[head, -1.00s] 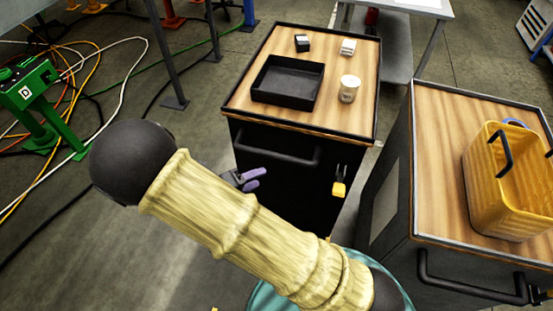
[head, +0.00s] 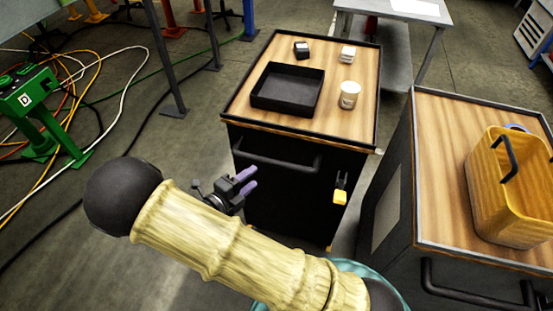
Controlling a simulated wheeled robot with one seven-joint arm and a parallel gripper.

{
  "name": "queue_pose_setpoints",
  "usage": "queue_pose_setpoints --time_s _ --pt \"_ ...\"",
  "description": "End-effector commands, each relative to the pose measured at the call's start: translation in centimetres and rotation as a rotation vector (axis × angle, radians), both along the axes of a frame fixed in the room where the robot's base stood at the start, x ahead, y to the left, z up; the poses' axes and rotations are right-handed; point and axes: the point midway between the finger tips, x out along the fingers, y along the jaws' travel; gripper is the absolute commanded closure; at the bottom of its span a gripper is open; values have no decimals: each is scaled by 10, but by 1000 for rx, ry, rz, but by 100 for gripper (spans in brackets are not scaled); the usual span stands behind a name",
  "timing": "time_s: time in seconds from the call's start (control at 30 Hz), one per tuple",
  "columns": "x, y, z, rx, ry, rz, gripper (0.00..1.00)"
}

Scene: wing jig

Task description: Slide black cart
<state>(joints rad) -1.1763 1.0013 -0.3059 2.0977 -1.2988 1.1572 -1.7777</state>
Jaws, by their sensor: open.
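The black cart (head: 290,188) stands in the middle of the head view. It has a wood-coloured top with a dark rim and a black bar handle (head: 275,163) across its near side. My gripper (head: 248,181) has purple fingertips. It is open and empty, in front of the cart's near face, just below the left part of the handle in the picture. I cannot tell whether it touches the cart. My arm hides part of the floor in front of the cart.
On the cart top are a black tray (head: 287,104), a white cup (head: 349,94) and two small boxes. A second cart (head: 437,200) with a yellow basket (head: 512,190) stands close on the right. A green stand (head: 45,125) and cables lie left. A grey table (head: 441,12) stands behind.

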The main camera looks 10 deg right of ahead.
Motion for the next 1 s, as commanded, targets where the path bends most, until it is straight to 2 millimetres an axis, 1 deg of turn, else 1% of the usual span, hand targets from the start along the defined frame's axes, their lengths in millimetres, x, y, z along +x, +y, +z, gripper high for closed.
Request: queue_pose_setpoints --time_s 0.03,0.5,0.6,0.8,1.0 --pt "6 -8 -2 -3 1 -3 57" --pt "64 -67 -17 -1 0 -7 57" --pt "74 -77 -20 0 1 -5 57" --pt "85 -85 -22 0 0 0 57" --pt "85 -85 -22 0 0 1 57"
